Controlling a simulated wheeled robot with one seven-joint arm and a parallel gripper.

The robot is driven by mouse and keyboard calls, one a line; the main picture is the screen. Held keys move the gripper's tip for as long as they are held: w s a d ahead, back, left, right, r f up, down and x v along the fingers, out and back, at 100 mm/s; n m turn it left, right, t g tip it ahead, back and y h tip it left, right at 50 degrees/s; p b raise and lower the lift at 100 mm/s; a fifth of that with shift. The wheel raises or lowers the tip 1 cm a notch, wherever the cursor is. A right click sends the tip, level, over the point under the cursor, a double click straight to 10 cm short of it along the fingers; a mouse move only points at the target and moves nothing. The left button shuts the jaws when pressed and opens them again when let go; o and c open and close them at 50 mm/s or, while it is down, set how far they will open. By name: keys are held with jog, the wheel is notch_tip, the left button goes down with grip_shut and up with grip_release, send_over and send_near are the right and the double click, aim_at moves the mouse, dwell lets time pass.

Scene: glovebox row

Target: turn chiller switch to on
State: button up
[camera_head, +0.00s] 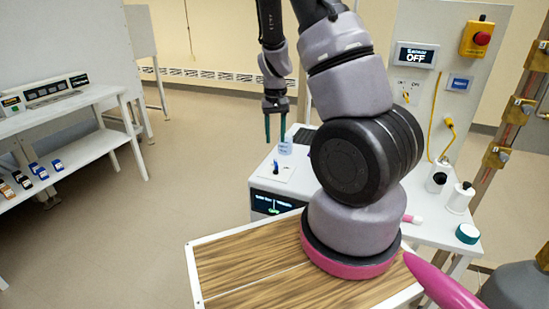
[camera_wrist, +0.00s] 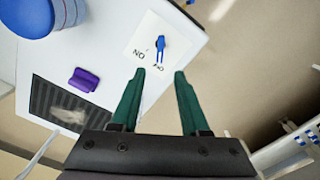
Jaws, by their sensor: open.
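The chiller switch is a small blue lever (camera_wrist: 160,43) on a white plate (camera_wrist: 142,32) on top of a white box (camera_head: 262,190). The lever also shows as a small blue shape in the head view (camera_head: 276,166). Small dark lettering is printed beside it, too blurred to read surely. The box's dark front display (camera_head: 272,205) shows small text with a green word that I cannot read. My gripper (camera_head: 275,128) has two green fingers, pointing down, apart and empty. In the wrist view its fingertips (camera_wrist: 159,72) are just below the lever in the picture, not touching it.
A sensor panel reading OFF (camera_head: 417,55) and a red emergency button (camera_head: 482,38) are at right. White bottles (camera_head: 459,197) stand on the bench.

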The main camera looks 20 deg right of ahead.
aim_at(275, 160)
notch_tip(275, 160, down, 9)
jog(key=shift+r, duration=0.2)
grip_shut()
